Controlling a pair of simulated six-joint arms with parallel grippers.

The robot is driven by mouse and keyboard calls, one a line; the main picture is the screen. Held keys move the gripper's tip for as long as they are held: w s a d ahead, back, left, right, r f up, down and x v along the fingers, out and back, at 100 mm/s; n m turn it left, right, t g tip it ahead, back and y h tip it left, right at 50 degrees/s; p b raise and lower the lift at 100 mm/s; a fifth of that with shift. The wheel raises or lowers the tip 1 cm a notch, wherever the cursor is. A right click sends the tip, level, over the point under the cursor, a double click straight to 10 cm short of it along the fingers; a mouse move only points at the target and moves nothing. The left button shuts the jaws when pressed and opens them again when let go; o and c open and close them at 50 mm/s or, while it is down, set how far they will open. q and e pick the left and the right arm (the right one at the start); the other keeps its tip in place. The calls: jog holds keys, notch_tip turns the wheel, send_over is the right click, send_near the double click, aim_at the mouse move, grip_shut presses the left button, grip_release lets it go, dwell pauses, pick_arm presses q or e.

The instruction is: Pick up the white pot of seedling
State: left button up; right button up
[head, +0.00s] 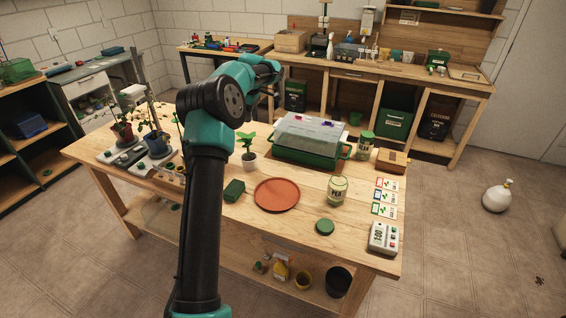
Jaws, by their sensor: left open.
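My right gripper does not show.
A terracotta saucer (277,195), a green block (234,190), a labelled jar (337,189) and a green lid (325,227) lie in front of the pot. The green propagator (310,154) has a clear cover. A keypad device (383,238) sits front right.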

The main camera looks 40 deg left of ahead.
pick_arm(q)
jog(key=shift+w+a+r+n, duration=0.1)
jog(key=shift+w+r+n, duration=0.1)
jog(key=shift+n, duration=0.1)
jog(key=shift+s, duration=0.1)
send_over(249, 157)
jog(key=f, duration=1.2)
jog(key=shift+w+a+f, duration=0.1)
jog(key=shift+w+a, duration=0.1)
jog(key=shift+w, duration=0.2)
jog(key=shift+s+a+f, duration=0.1)
jog(key=shift+s+f, duration=0.05)
jog(key=shift+f, duration=1.15)
jog(key=shift+s+f, duration=0.1)
jog(key=shift+f, duration=1.15)
